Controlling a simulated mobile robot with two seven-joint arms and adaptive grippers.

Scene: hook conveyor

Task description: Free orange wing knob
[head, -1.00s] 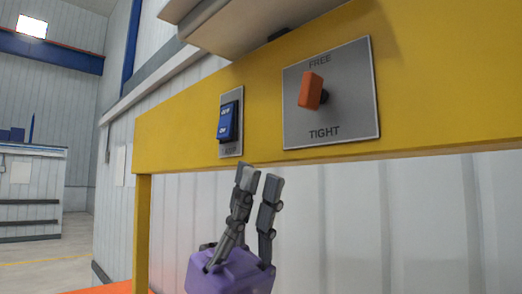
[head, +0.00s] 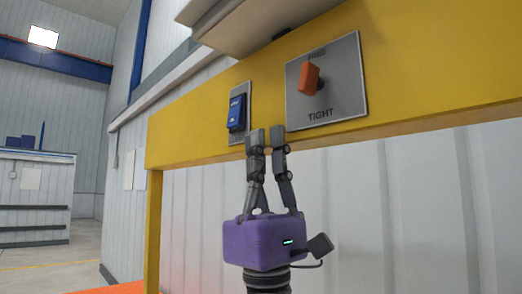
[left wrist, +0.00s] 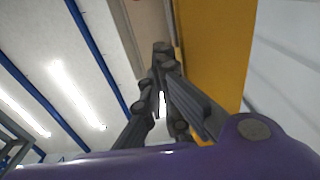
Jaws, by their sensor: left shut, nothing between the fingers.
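The orange wing knob (head: 309,77) sits on a grey plate (head: 349,92) marked TIGHT at its lower edge; the upper word is partly hard to read. The knob stands nearly upright, leaning slightly. My left gripper (head: 267,135) points up below and left of the knob, in front of the yellow beam's lower part. Its fingers are shut, with nothing held, and apart from the knob. The left wrist view shows the fingers (left wrist: 160,55) converging upward; the knob is not seen there. My right gripper is not in view.
A blue rocker switch (head: 237,113) on a small plate sits left of the knob. The yellow beam (head: 430,70) carries both plates, with a yellow post (head: 154,230) at its left. A grey ledge (head: 262,18) juts out above. Open space lies below the beam.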

